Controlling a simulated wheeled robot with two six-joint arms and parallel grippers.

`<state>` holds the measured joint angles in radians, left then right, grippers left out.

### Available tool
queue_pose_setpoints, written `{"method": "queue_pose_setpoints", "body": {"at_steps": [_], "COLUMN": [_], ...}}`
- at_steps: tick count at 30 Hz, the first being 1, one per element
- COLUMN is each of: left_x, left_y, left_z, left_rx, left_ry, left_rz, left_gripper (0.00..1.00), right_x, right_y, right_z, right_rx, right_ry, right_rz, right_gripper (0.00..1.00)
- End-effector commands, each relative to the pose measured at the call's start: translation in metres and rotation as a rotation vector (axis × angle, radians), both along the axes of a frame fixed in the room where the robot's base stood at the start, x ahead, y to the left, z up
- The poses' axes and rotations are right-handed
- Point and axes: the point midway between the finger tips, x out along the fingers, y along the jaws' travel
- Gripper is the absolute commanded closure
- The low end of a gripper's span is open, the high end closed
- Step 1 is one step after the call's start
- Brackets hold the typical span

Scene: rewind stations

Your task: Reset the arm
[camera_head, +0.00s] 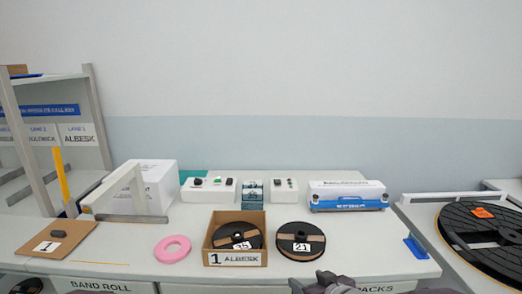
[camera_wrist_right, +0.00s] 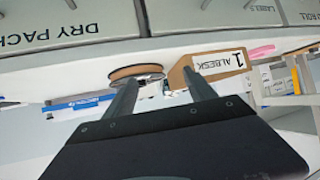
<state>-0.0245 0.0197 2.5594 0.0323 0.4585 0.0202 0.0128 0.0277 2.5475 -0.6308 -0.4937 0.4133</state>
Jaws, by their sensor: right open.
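My right gripper (camera_head: 322,286) shows only in part, as dark grey shapes at the bottom edge of the head view, in front of the table. In the right wrist view its two dark fingers (camera_wrist_right: 162,84) stand apart with nothing held between them. A cardboard box (camera_head: 211,246) labelled "1 ALBESK" holds a black reel (camera_head: 247,230) marked 35. A black reel (camera_head: 300,239) marked 21 lies flat on the table to its right. In the wrist view the box (camera_wrist_right: 181,72) and a reel (camera_wrist_right: 135,72) show beyond the fingers. My left gripper is not in view.
A pink ring (camera_head: 172,249) and a brown board (camera_head: 56,238) with a "1" card lie on the left. Two white panels (camera_head: 209,196), a blue-and-white box (camera_head: 347,195) and a white carton (camera_head: 150,178) stand behind. A large black turntable (camera_head: 485,240) is right. Labelled drawers face the front.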

Motion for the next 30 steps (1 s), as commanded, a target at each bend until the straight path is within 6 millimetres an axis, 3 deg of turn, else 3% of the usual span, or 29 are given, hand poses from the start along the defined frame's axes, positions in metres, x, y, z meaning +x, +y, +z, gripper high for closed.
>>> {"method": "queue_pose_setpoints", "body": {"at_steps": [5,8,12,16,17,18,24,30], "left_x": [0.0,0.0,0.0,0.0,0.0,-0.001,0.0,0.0], "left_y": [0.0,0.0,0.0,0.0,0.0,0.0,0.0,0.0], "left_z": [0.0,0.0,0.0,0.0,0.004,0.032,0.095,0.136], "left_rx": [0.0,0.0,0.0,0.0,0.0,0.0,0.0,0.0], "left_ry": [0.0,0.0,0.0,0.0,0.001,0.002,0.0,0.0], "left_rz": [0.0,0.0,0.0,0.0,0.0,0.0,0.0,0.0], "left_gripper": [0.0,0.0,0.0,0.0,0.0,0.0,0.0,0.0], "right_x": [-0.028,-0.057,-0.111,-0.168,-0.177,-0.174,-0.173,-0.172], "right_y": [-0.037,-0.052,-0.06,-0.053,-0.053,-0.053,-0.054,-0.054], "right_z": [-0.043,-0.067,-0.096,-0.11,-0.106,-0.078,-0.015,0.025], "right_rx": [-0.067,-0.092,-0.103,-0.111,-0.137,-0.134,-0.134,-0.135], "right_ry": [0.22,0.38,0.632,0.875,0.908,0.897,0.894,0.893], "right_rz": [-0.176,-0.258,-0.332,-0.321,-0.283,-0.289,-0.291,-0.292], "right_gripper": [0.36,0.36,0.36,0.36,0.36,0.36,0.36,0.36]}}
